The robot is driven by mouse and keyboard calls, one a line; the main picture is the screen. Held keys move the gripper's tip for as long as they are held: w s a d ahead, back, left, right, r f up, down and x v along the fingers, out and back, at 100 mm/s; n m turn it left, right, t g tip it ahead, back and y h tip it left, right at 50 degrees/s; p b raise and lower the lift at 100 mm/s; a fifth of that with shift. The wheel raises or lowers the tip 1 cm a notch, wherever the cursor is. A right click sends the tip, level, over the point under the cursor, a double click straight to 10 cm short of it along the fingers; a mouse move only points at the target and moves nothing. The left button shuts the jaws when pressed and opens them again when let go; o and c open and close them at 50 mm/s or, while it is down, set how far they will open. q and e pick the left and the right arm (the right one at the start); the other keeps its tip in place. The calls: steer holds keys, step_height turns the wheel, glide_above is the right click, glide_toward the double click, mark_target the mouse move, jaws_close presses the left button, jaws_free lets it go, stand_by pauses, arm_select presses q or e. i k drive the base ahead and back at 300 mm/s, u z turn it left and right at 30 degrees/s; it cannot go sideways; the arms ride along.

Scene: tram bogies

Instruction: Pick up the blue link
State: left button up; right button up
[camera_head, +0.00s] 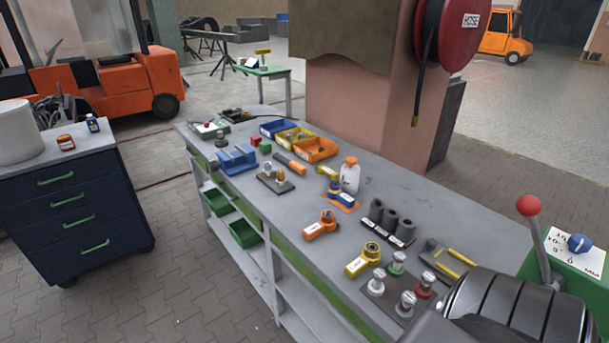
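An orange link (320,225) with a ring end and a white label lies on the grey workbench (290,225). A yellow link (362,260) of like shape lies nearer, to its right. A blue block-like holder (237,160) sits farther left on the bench. Neither of my grippers is in view.
Blue, yellow and orange bins (316,150) stand at the bench's back. Black cylinders (391,222) and several labelled metal knobs (398,265) stand towards the right. A red-knobbed lever (530,206) rises at the right. A dark drawer cabinet (85,210) stands left, with floor between.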

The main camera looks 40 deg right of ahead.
mark_target(349, 202)
steer(key=i, duration=1.05)
steer(key=z, duration=2.85)
